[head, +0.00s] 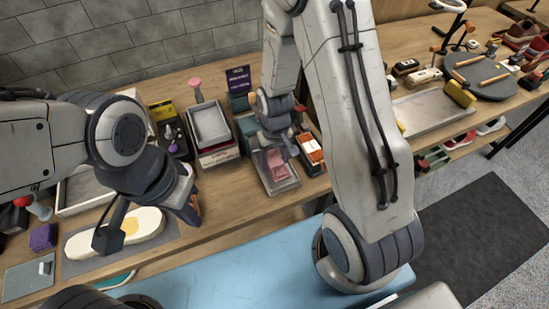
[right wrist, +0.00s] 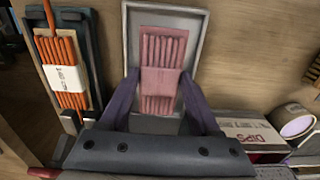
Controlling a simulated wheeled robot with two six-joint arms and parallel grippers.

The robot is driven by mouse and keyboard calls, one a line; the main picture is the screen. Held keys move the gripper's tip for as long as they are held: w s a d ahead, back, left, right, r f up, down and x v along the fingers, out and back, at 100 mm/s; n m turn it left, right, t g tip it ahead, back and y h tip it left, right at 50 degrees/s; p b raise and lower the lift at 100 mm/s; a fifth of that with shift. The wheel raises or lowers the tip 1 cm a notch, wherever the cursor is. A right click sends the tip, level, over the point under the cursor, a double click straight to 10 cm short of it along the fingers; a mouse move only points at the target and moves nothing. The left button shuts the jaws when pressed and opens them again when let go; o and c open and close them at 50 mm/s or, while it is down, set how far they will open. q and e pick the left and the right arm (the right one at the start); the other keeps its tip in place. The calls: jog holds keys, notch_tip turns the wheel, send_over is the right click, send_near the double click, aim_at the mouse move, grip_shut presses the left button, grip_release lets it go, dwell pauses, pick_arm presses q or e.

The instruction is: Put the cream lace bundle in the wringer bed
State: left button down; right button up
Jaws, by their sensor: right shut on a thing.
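A pink lace bundle (right wrist: 163,80) with a pink band lies in a shallow grey tray (right wrist: 198,35); it also shows in the head view (head: 277,165). My right gripper (right wrist: 160,80) is shut on this bundle, one finger along each side, still within the tray. In the head view my right gripper (head: 276,150) points down over the tray. I see no clearly cream lace bundle, and I cannot tell which thing is the wringer bed. My left gripper (head: 150,220) is open and empty above a cream sole-shaped piece (head: 142,222) on a grey mat.
An orange lace bundle (right wrist: 65,70) with a white band lies in a dark tray beside the grey one. A raised grey tray (head: 210,125) stands to the left on boxes. A round dark board (head: 480,75) and shoes (head: 520,35) are at the far right.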

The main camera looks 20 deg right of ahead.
aim_at(275, 161)
jog(key=o, duration=1.5)
notch_tip(275, 161, up, 13)
jog(key=s+a+r+n, duration=0.2)
jog(key=s+a, duration=0.2)
jog(key=s, duration=0.2)
jog(key=s+a+r+n, duration=0.2)
jog(key=s+a, duration=0.2)
jog(key=s, duration=0.2)
jog(key=s+a+r+n+y, duration=0.1)
jog(key=s+a+r+n, duration=0.2)
jog(key=s, duration=0.3)
jog(key=shift+s+a, duration=0.1)
jog(key=shift+a, duration=0.7)
